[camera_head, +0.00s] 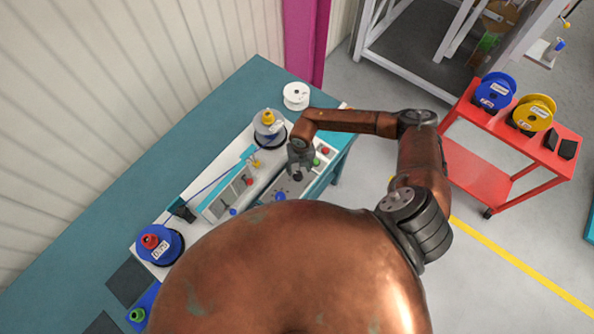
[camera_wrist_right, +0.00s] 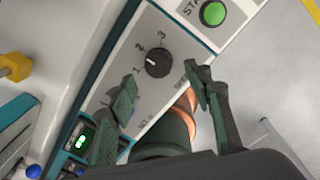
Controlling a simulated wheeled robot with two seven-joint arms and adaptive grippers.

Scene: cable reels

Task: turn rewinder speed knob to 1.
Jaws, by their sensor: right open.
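The rewinder speed knob (camera_wrist_right: 158,62) is a round black dial with a short white mark on a grey panel (camera_wrist_right: 108,72), with 1, 2 and 3 printed around it. The mark points left, toward the 1 and 2 side; I cannot tell the exact setting. My right gripper (camera_wrist_right: 166,80) is open and empty, its dark green fingers on either side of the knob in the picture; contact is not visible. In the head view my right gripper (camera_head: 301,156) hangs over the rewinder's panel and partly hides the knob area. My left gripper is not in view.
A green START button (camera_wrist_right: 213,13) is beside the knob panel. On the teal bench (camera_head: 222,101) are a blue reel (camera_head: 172,252), a grey reel (camera_head: 263,138) and a white spool (camera_head: 296,96). A red cart (camera_head: 480,165) with spools stands right.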

